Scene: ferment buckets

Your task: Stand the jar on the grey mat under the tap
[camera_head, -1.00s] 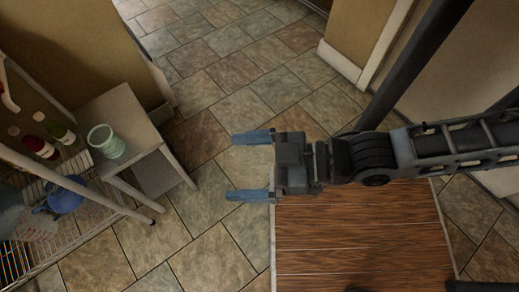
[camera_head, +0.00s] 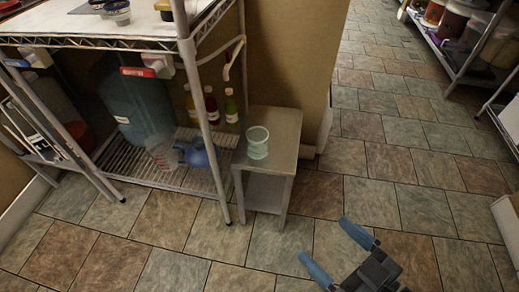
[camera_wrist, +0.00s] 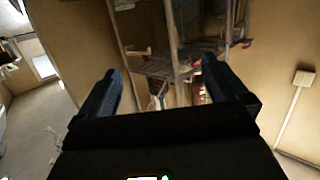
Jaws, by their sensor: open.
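A pale green glass jar (camera_head: 257,143) stands upright on a small grey side table (camera_head: 284,122) beside the wire rack. My gripper (camera_head: 338,248) is at the lower right of the head view, open and empty, over the tiled floor and well apart from the jar. In the wrist view the two blue fingers of my gripper (camera_wrist: 163,88) are spread with nothing between them. I cannot make out a grey mat or a tap in either view.
A wire rack (camera_head: 188,45) stands left of the side table. Its lower shelf holds a large blue-green container (camera_head: 143,105), a blue jug (camera_head: 198,154), a clear measuring cup (camera_head: 161,156) and bottles (camera_head: 211,106). Shelves with buckets (camera_head: 455,20) stand at upper right. The tiled floor between is clear.

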